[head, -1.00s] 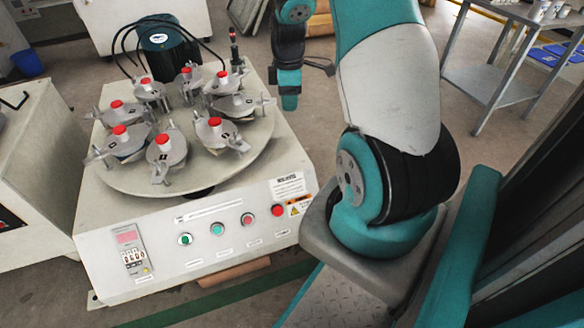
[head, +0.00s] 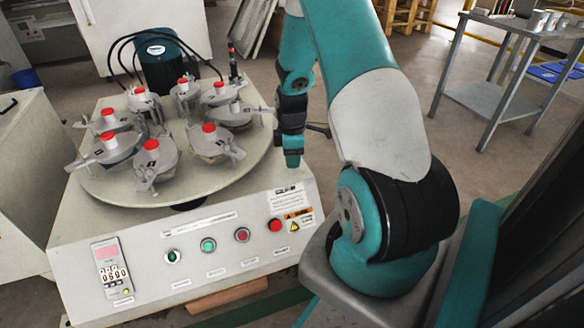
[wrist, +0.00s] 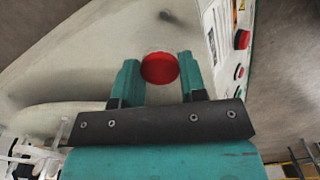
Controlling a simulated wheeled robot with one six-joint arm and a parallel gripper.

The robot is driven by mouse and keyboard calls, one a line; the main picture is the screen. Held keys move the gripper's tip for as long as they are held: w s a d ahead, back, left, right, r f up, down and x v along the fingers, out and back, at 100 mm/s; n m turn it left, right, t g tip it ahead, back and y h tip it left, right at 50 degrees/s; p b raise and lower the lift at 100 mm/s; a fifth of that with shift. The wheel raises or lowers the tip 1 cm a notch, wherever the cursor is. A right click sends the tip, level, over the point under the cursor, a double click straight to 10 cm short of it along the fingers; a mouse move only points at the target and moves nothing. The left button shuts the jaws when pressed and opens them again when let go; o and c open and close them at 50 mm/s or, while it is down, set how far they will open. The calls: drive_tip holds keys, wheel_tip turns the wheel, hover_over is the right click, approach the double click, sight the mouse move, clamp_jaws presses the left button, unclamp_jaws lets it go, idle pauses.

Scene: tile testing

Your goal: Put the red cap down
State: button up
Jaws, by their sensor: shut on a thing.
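In the wrist view a round red cap (wrist: 160,68) sits between the two teal fingertips of my gripper (wrist: 158,78), which is shut on it. Behind the cap is a pale machine surface; I cannot tell the gap to it. In the head view my gripper (head: 291,158) points down beside the right edge of the machine's round turntable (head: 190,186). The held cap cannot be made out there. Several grey clamped jars with red tops (head: 151,145) stand around the turntable.
The machine's front panel has several buttons (head: 208,245) and a digit counter (head: 112,272). A motor (head: 160,62) with black cables stands behind the turntable. A metal table (head: 500,95) with cups is at the back right. Floor is open between the machine and that table.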

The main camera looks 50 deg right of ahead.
drive_tip(key=shift+f+b, duration=0.4)
drive_tip(key=shift+f, duration=0.95)
drive_tip(key=shift+f, duration=0.15)
drive_tip(key=o, duration=0.9)
